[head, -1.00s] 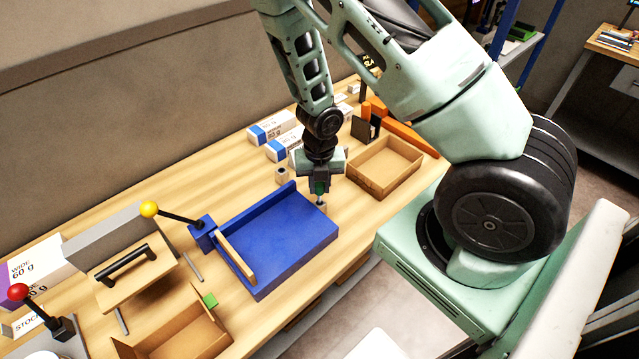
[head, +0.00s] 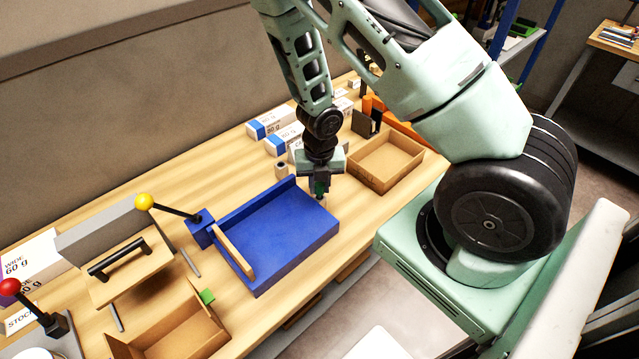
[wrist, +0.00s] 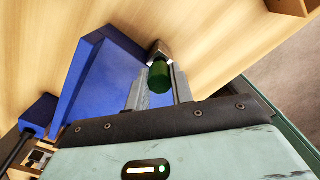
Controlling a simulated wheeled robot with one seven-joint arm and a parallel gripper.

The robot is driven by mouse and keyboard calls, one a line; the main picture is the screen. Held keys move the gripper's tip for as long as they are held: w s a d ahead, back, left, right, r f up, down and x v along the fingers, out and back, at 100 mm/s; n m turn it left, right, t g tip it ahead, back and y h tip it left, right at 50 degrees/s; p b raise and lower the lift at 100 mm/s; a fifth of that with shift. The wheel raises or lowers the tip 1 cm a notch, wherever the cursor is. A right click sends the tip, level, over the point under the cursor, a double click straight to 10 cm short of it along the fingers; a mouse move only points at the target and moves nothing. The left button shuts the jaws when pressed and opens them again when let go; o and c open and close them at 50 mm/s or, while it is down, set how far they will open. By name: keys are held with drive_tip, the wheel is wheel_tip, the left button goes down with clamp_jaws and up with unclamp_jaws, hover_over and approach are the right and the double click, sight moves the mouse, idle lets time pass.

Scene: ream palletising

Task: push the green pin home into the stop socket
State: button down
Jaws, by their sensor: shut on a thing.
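My gripper (head: 319,191) is shut on the green pin (wrist: 159,76), whose green head shows between the two fingers in the wrist view. In the head view only a little green shows at the fingertips, beside the right corner of the blue tray (head: 290,228). A small grey-brown block (wrist: 158,50), which looks like the stop socket, lies right at the far end of the pin in the wrist view. The pin's lower end is hidden, so I cannot tell how deep it sits.
An open cardboard box (head: 385,160) stands just right of my gripper. Paper reams (head: 270,122) lie behind it. A lever with a yellow ball (head: 144,202) is at the blue tray's left. Bare wood (head: 230,165) shows behind the tray.

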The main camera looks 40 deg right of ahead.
sight(319, 184)
drive_tip(key=shift+f+b, duration=0.8)
drive_tip(key=shift+f, duration=0.15)
drive_tip(key=c, duration=1.1)
unclamp_jaws()
drive_tip(key=shift+c, duration=0.2)
drive_tip(key=shift+r, duration=0.2)
wheel_tip(319, 184, up, 17)
drive_tip(key=p, duration=0.8)
